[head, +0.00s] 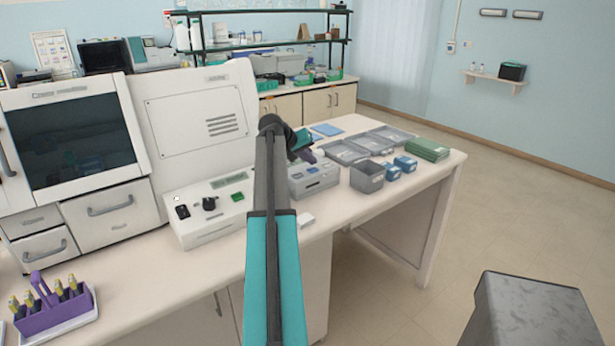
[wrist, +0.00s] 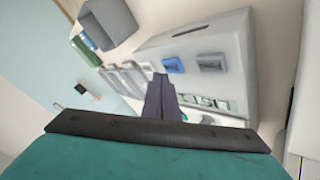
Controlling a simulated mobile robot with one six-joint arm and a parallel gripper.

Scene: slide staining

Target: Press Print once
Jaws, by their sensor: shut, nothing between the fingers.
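The label printer (head: 322,181) is a pale grey box on the bench, right of the white control panel. In the wrist view the printer (wrist: 225,40) fills the upper right. It shows a slot, a blue button (wrist: 174,66), a grey button (wrist: 211,62) and a pale display strip (wrist: 212,103). Any button lettering is too small to read. My gripper (head: 318,157) is over the back of the printer, shut and empty. In the wrist view its dark purple fingers (wrist: 160,82) point toward the blue button, with the tips just short of it in the picture. I cannot tell whether they touch.
The white control panel (head: 205,228) with a knob and green switch stands left of the printer. A grey bin (head: 367,179), small blue boxes (head: 405,163), trays (head: 345,152) and a green box (head: 428,149) lie to its right. A purple rack (head: 58,312) is at front left.

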